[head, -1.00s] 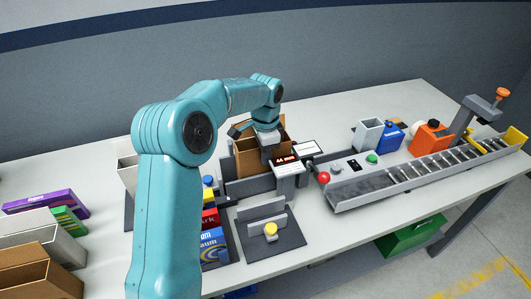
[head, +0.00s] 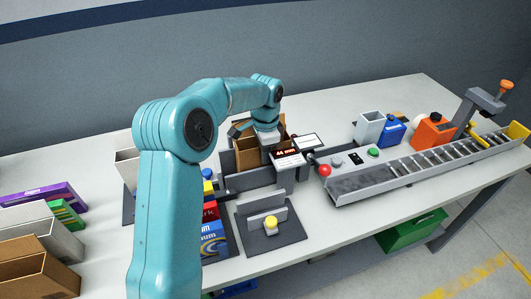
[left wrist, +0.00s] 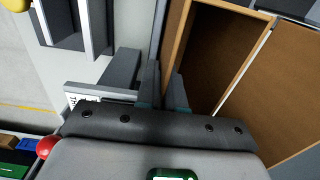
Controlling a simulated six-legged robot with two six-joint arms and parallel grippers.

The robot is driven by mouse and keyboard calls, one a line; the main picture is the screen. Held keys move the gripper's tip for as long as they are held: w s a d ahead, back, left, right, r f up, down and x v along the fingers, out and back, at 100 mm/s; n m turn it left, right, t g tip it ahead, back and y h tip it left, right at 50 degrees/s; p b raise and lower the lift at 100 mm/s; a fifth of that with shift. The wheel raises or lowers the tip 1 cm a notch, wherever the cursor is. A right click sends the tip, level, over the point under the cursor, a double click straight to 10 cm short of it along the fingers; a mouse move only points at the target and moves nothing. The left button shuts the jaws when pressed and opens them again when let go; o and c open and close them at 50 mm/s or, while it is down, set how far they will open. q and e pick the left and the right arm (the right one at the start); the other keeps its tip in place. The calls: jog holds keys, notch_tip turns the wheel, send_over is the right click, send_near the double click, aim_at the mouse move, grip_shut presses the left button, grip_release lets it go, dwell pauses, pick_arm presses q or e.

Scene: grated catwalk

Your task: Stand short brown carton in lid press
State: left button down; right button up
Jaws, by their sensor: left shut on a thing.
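The short brown carton (head: 248,153) is upright and open-topped, standing at a grey fixture (head: 258,177) with a red-lit "44 mm" display, which looks to be the lid press. In the head view I cannot tell whether its base is fully seated. My left gripper (head: 266,139) is over the carton's near right side. The left wrist view shows its fingers (left wrist: 163,90) shut on one wall of the carton (left wrist: 240,60), whose inside looks empty. The display unit and the gripper hide part of the carton. My right gripper is not in view.
A grey stand with a yellow knob (head: 270,222) is in front. Coloured boxes (head: 212,238) stand left of it. A red ball knob (head: 324,170) and a roller conveyor (head: 430,155) are to the right. More cartons (head: 38,270) stand at the left. The back of the table is clear.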

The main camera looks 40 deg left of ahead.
pick_arm(q)
jog(key=c, duration=1.4)
grip_release()
jog(key=shift+c, duration=0.2)
jog(key=shift+o, duration=1.3)
jog(key=shift+a+f, duration=0.15)
jog(key=shift+d, duration=0.25)
jog(key=shift+s, duration=0.1)
jog(key=c, duration=0.3)
jog(key=shift+o, duration=0.2)
